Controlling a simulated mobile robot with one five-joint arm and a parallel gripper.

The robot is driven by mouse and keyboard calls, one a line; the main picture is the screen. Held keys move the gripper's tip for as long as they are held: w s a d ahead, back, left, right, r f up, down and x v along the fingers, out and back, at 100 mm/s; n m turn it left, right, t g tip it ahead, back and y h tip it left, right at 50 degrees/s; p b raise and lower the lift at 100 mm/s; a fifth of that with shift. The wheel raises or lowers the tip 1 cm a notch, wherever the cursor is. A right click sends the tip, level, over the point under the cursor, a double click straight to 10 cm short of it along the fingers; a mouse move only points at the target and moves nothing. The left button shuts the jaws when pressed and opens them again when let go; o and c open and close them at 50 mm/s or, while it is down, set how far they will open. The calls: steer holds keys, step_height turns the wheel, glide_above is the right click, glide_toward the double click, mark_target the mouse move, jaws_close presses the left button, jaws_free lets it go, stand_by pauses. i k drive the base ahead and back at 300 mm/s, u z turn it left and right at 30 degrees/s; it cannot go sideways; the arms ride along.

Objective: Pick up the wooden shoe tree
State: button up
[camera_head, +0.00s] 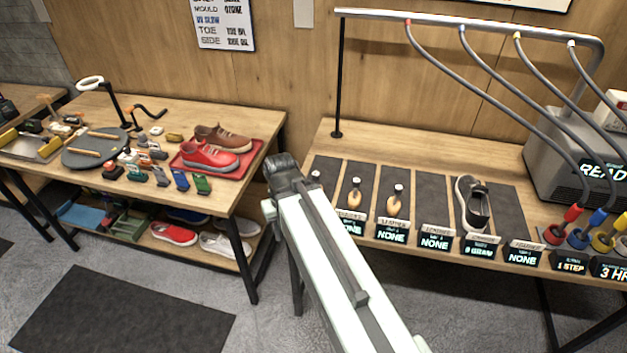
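Two small wooden pieces with silver tops, which look like shoe trees, stand on dark mats on the right bench: a left one (355,194) and a right one (395,202). A similar silver top (317,177) shows further left, close beside my arm; the rest of it is hard to make out. My pale arm link reaches from the bottom middle up to a dark joint at the gap between the benches. My gripper's fingertips cannot be seen. Nothing is seen holding any of the wooden pieces.
A dark sneaker (472,205) sits on another mat, right of the wooden pieces. Small display signs (435,240) line the bench's front edge. A grey machine (575,150) with hoses stands at right. The left table holds red and brown sneakers on a red tray (250,152).

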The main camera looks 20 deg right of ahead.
mark_target(354, 199)
steer(key=u, duration=0.35)
steer(key=i, duration=0.7)
steer(key=u, duration=0.15)
steer(key=k, duration=0.85)
steer(key=u, duration=0.2)
steer(key=i, duration=0.85)
steer(key=z, duration=0.1)
